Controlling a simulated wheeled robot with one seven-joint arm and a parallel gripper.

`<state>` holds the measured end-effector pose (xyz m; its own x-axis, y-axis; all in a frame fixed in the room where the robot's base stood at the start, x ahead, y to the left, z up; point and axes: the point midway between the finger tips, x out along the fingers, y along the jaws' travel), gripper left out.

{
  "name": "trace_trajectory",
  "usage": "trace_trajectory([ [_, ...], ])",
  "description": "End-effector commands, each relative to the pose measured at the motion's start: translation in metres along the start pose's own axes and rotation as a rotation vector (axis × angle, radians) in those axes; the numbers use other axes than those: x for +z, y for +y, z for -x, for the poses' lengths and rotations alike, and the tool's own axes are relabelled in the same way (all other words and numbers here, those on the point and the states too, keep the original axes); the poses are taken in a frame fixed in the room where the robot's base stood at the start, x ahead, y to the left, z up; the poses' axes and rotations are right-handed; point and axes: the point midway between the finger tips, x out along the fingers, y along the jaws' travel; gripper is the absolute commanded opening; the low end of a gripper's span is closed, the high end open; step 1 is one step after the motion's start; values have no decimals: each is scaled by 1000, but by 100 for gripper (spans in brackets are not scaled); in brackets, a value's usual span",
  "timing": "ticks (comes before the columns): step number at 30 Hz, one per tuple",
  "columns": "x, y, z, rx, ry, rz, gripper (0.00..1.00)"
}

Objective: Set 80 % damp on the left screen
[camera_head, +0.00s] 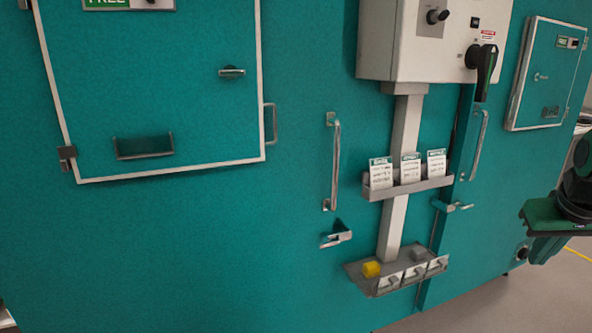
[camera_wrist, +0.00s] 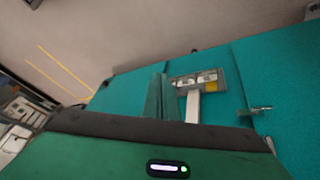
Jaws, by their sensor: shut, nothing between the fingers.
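No left screen that I can make out shows in either view. In the head view a teal door (camera_head: 165,60) with a pale frame fills the left, and a panel reading "FREE" (camera_head: 110,3) is cut off by the top edge. A pale control box (camera_head: 400,45) with a black knob and a large black handle stands at top centre, its upper part out of frame. My gripper (camera_wrist: 155,130) shows in the wrist view as a green body with a dark rim, shut and empty, apart from the wall.
Below the box, a post carries a card rack (camera_head: 410,188) and a low tray (camera_head: 375,287) with a yellow block (camera_head: 371,269). Metal handles (camera_head: 334,160) stick out from the wall. A smaller door (camera_head: 545,75) is at right. Open floor (camera_head: 500,300) lies at lower right.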

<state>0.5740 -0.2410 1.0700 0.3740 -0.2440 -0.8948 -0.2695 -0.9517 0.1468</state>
Motion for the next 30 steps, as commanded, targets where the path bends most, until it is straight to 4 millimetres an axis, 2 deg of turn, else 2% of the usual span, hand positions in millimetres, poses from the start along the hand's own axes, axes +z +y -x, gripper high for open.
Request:
trace_trajectory([
  [1,31,-6,-5,-22,-69,-44,0],
  [3,74,-13,-11,-46,-169,-114,0],
  [6,125,-22,-14,-69,-294,-199,0],
  [9,162,-30,-13,-83,-387,-258,0],
  [12,184,-35,-11,-88,-445,-294,0],
  [16,193,-37,-10,-90,-470,-310,0],
  [30,188,-38,-14,-88,-472,-309,0],
])
